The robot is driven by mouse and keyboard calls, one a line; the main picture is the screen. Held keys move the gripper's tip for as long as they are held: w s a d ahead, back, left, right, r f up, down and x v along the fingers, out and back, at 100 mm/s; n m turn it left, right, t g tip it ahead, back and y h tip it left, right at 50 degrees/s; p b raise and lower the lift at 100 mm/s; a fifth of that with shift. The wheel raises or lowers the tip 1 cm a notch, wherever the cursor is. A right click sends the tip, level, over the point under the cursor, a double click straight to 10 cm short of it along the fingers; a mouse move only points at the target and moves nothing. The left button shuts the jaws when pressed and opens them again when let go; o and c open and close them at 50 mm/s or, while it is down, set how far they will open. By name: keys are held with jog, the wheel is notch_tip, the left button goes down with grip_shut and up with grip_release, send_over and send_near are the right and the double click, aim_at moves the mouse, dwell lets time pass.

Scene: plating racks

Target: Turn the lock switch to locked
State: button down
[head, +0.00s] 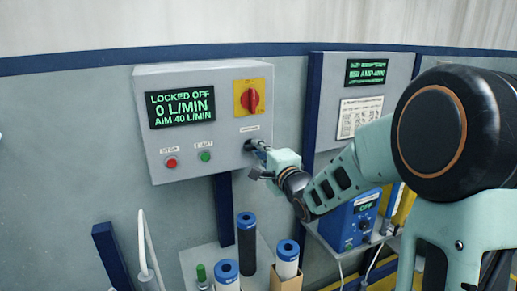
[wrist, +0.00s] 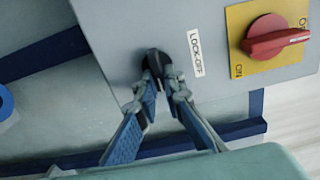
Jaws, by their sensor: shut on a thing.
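The lock switch (wrist: 156,58) is a small black knob on the lower right of the grey control box (head: 165,130), beside a label reading LOCK-OFF (wrist: 195,53). In the head view the switch (head: 248,145) is partly covered by my gripper (head: 259,147). In the wrist view both fingertips of my gripper (wrist: 161,80) are closed on the black knob from either side. The display (head: 180,108) on the box reads LOCKED OFF, 0 L/MIN, AIM 40 L/MIN.
A red rotary switch (head: 250,99) on a yellow plate sits just above the lock switch. A red stop button (head: 171,163) and a green start button (head: 205,156) are to the left. Blue-capped cylinders (head: 246,240) stand below. A blue unit (head: 350,222) sits under my arm.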

jog(key=c, duration=2)
grip_release()
jog(key=shift+c, duration=0.2)
jog(key=v, duration=1.2)
